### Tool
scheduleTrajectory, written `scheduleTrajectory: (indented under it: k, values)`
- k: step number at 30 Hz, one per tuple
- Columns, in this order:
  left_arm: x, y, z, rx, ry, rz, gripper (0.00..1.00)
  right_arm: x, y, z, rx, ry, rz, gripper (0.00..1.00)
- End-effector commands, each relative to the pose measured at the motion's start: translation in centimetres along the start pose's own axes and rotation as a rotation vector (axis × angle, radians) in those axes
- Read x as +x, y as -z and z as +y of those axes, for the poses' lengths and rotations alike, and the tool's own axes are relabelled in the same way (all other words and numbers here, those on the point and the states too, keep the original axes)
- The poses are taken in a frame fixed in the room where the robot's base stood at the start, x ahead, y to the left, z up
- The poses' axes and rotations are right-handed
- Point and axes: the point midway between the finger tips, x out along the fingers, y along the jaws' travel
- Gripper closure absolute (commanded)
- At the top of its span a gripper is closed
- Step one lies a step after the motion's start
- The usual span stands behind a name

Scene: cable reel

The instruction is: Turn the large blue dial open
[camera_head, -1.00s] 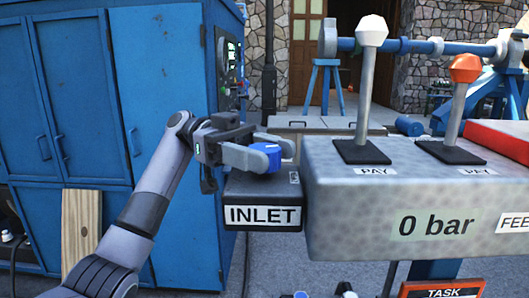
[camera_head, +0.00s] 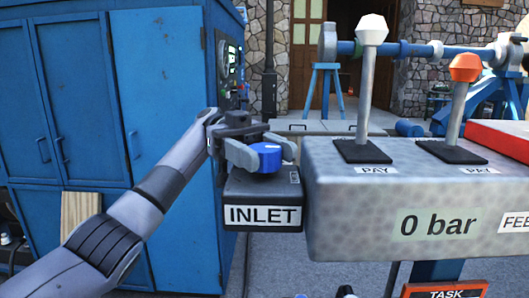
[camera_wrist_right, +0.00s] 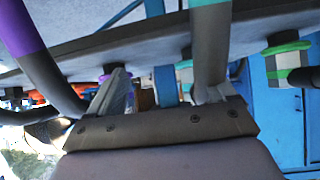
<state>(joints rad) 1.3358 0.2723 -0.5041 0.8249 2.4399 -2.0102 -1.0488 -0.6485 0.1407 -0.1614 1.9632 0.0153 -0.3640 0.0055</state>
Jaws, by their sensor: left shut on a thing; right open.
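The large blue dial (camera_head: 266,158) sits on top of the grey block labelled INLET (camera_head: 262,215), left of the control box. My left gripper (camera_head: 266,153) is shut on the dial, with one finger on its left side and one on its right. Its arm comes in from the lower left. A small white mark shows on the dial's top. My right gripper (camera_wrist_right: 165,88) shows in the right wrist view, its two fingers apart and nothing seen held between them. It is not in the head view.
The grey control box (camera_head: 340,215) reads 0 bar and carries two levers, one white-topped (camera_head: 368,75) and one orange-topped (camera_head: 459,100). A blue cabinet (camera_head: 90,100) stands close on the left. Pipes and hoses (camera_wrist_right: 210,40) crowd the right gripper.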

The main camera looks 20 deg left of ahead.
Motion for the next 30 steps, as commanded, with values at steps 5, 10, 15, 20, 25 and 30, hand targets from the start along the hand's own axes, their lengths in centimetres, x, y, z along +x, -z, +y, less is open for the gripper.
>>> scheduleTrajectory:
  k: [5, 10, 15, 20, 25, 30]
  values:
    - [0.1, -0.1, 0.0, -0.001, -0.004, -0.002, 0.75, 0.0, 0.0, 0.0, -0.001, 0.001, -0.001, 0.17]
    - [0.1, -0.1, 0.0, -0.001, -0.003, -0.002, 0.24, 0.0, -0.1, 0.0, -0.001, 0.001, -0.001, 0.17]
    - [0.1, -0.1, 0.0, 0.0, -0.002, -0.001, 0.24, 0.0, -0.2, 0.0, -0.001, 0.001, -0.004, 0.17]
    - [0.0, -0.1, 0.0, 0.0, -0.001, -0.001, 0.24, 0.1, -0.3, 0.0, -0.001, 0.001, -0.008, 0.17]
    - [0.0, 0.6, 0.0, 0.001, -0.001, -0.001, 0.24, 0.1, -0.3, 0.0, -0.001, 0.001, -0.008, 0.17]
    - [0.1, 3.3, 0.0, 0.004, 0.0, -0.004, 0.24, 0.0, -0.2, 0.0, -0.002, 0.0, -0.008, 0.17]
